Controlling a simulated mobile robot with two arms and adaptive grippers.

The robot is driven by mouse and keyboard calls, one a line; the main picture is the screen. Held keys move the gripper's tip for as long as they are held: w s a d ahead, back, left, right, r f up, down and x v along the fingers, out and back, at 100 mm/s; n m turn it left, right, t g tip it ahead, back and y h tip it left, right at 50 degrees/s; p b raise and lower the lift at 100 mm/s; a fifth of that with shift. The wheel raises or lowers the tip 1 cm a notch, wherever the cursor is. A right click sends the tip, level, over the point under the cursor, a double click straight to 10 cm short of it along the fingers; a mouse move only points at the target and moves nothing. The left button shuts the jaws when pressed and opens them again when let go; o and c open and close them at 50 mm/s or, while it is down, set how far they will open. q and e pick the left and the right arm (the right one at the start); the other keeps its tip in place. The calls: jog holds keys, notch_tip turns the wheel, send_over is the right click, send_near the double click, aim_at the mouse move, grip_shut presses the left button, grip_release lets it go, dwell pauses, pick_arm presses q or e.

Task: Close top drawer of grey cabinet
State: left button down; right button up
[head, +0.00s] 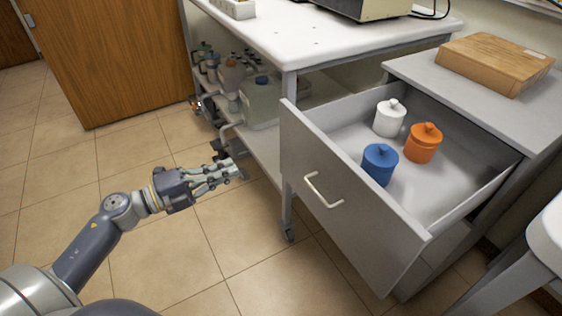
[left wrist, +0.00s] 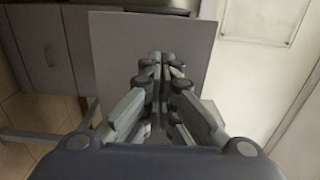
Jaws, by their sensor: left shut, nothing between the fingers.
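The grey cabinet (head: 440,82) stands at the right in the head view. Its top drawer (head: 345,215) is pulled well out, with a curved metal handle (head: 323,190) on the front. Inside stand a white jar (head: 389,118), an orange jar (head: 422,144) and a blue jar (head: 379,165). My left gripper (head: 238,172) is shut and empty, left of the drawer front and apart from it. In the left wrist view the shut fingers (left wrist: 161,65) point toward a grey panel (left wrist: 125,40), which looks like the drawer front. My right gripper is not in view.
A wooden box (head: 495,62) lies on the cabinet top. A white table (head: 300,40) with a lower shelf of bottles (head: 261,100) stands left of the drawer. A white stool-like piece (head: 545,235) is at the right edge. Tiled floor (head: 150,240) is clear at left.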

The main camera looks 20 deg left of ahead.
pick_arm(q)
send_near(289, 146)
jog(key=x, duration=0.5)
jog(key=shift+w+d, duration=0.25)
jog(key=shift+w, duration=0.1)
jog(key=shift+w+d, duration=0.3)
jog(key=shift+w, duration=0.1)
jog(key=shift+d, duration=0.1)
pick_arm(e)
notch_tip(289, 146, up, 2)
pick_arm(q)
jog(key=shift+w, duration=0.15)
